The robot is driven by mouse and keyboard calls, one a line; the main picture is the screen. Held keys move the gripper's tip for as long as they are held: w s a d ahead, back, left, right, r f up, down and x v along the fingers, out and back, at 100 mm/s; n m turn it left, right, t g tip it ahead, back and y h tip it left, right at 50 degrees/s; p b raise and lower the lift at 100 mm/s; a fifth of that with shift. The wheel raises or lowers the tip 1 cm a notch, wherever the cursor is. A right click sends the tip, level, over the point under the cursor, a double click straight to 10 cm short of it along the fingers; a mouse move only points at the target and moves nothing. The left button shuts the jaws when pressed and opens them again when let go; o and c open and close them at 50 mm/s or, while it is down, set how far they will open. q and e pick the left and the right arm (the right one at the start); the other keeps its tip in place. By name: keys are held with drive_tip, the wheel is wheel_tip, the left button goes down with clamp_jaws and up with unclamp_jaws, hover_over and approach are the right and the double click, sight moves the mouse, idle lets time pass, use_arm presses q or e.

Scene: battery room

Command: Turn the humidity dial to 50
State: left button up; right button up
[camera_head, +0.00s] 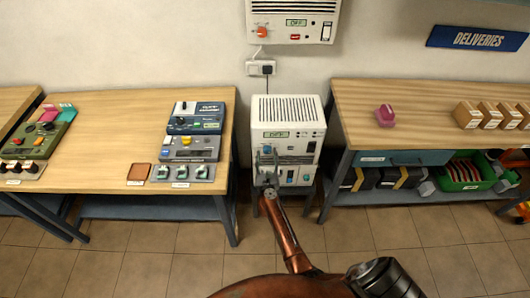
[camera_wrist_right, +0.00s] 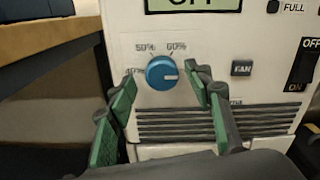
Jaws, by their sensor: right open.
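The humidity dial is a round blue knob (camera_wrist_right: 161,72) on the front of a white unit (camera_head: 287,108). Marks for 40%, 50% and 60% curve around its upper side in the right wrist view. A pale line on the knob points to the right, away from the 50% mark. My right gripper (camera_head: 267,162) is in front of the unit. In the wrist view its green-padded fingers (camera_wrist_right: 163,90) are open, one to each side of the dial's lower part, with nothing held. I cannot tell whether they touch it. My left gripper is not in view.
A FAN button (camera_wrist_right: 241,68) and an ON/OFF switch (camera_wrist_right: 303,65) are right of the dial. The unit stands between a left table (camera_head: 110,110) with control panels and a right workbench (camera_head: 430,95). A wall unit (camera_head: 292,20) hangs above.

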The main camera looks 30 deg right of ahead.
drive_tip(key=shift+w, duration=0.45)
drive_tip(key=shift+s+d, duration=0.25)
drive_tip(key=shift+d, duration=0.1)
drive_tip(key=shift+c, duration=0.8)
drive_tip(key=c, duration=1)
